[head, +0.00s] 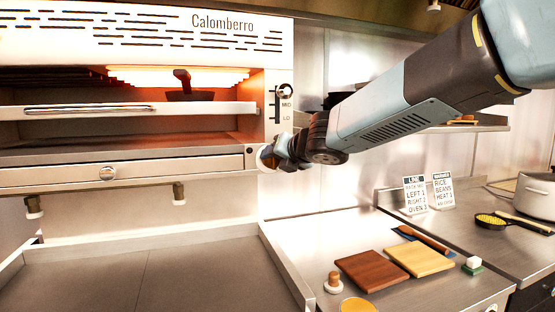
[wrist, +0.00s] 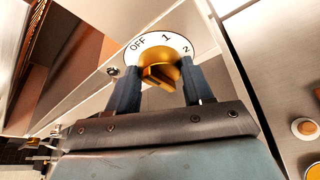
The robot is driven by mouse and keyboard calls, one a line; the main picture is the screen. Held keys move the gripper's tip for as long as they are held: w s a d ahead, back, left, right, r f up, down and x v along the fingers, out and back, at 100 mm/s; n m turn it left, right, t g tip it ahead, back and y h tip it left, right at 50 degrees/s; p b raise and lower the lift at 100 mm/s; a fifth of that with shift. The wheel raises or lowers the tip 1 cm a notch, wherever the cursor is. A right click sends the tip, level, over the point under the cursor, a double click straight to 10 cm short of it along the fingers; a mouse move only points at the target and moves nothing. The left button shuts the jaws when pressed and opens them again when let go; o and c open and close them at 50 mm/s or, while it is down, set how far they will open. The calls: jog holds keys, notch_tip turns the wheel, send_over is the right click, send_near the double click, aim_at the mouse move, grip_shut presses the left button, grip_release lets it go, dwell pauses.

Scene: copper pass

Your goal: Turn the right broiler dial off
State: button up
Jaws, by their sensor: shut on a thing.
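The right broiler dial is a gold knob (wrist: 158,66) on a white disc (wrist: 143,43) marked OFF, 1 and 2 in the wrist view. My gripper (wrist: 160,82) has a dark finger on each side of the knob and is shut on it. Which mark the knob points to is hard to tell. In the head view my gripper (head: 276,158) reaches the lower right corner of the broiler front (head: 200,172). The dial's disc (head: 263,156) shows only as a pale edge there, mostly hidden by my gripper.
A slider-like control (head: 285,91) marked MID and LO is above my gripper. A pan (head: 184,92) sits inside the glowing broiler. Below right, the counter holds a brown board (head: 372,271), a yellow board (head: 420,260) and small items. A pot (head: 537,196) stands far right.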

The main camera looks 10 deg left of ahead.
jog(key=o, duration=0.8)
jog(key=shift+w+f, duration=0.15)
jog(key=shift+f, duration=0.05)
jog(key=shift+o, duration=1.2)
jog(key=shift+r, duration=0.1)
jog(key=v, duration=1.3)
jog(key=shift+s+d, duration=0.25)
jog(key=shift+d, duration=0.05)
jog(key=shift+r, duration=0.1)
